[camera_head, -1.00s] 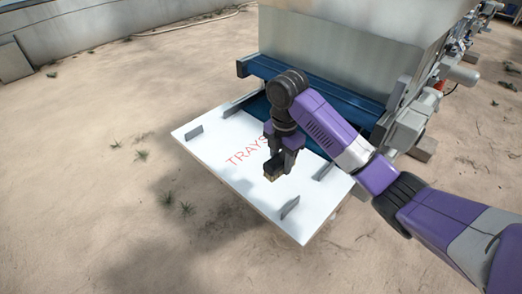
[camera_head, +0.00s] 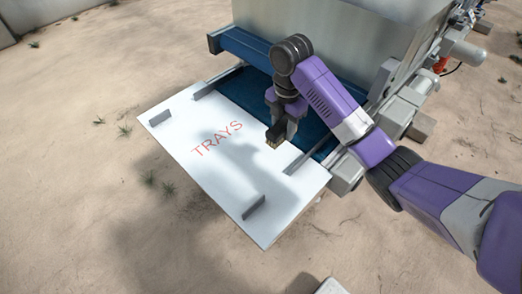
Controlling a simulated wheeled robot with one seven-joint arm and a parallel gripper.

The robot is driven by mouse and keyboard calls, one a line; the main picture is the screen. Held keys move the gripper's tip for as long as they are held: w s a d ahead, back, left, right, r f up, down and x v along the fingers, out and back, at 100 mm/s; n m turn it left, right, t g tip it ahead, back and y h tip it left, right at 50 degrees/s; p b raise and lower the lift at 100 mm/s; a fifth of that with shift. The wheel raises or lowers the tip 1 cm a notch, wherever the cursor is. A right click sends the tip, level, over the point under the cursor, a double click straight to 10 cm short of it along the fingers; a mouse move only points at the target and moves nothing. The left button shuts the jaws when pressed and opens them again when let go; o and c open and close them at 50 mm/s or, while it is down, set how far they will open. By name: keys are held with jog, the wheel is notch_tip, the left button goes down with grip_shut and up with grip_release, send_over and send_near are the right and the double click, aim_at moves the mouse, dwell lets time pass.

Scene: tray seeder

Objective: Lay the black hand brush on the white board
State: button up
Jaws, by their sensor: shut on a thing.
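The white board (camera_head: 165,122) juts out from the machine and bears the red word TRAYS. My gripper (camera_head: 284,122) points down at the board's machine-side edge, right of the lettering. It is shut on the black hand brush (camera_head: 275,133), a small dark block with tan bristles below. The brush appears just above the board near the blue belt; whether it touches the board I cannot tell. My fingers hide part of the brush.
The blue belt (camera_head: 240,85) and machine body (camera_head: 330,30) rise behind.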

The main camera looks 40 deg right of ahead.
jog(key=shift+s+a+f, duration=0.1)
jog(key=shift+a+f, duration=0.05)
jog(key=shift+f, duration=0.7)
jog(key=shift+w, duration=0.3)
jog(key=shift+f, duration=0.55)
jog(key=shift+s+f, duration=0.1)
jog(key=shift+f, duration=0.2)
jog(key=b, duration=0.6)
send_near(279, 169)
jog(key=shift+f+p, duration=0.7)
jog(key=shift+f, duration=2.5)
jog(key=shift+f, duration=0.1)
jog(key=o, duration=0.9)
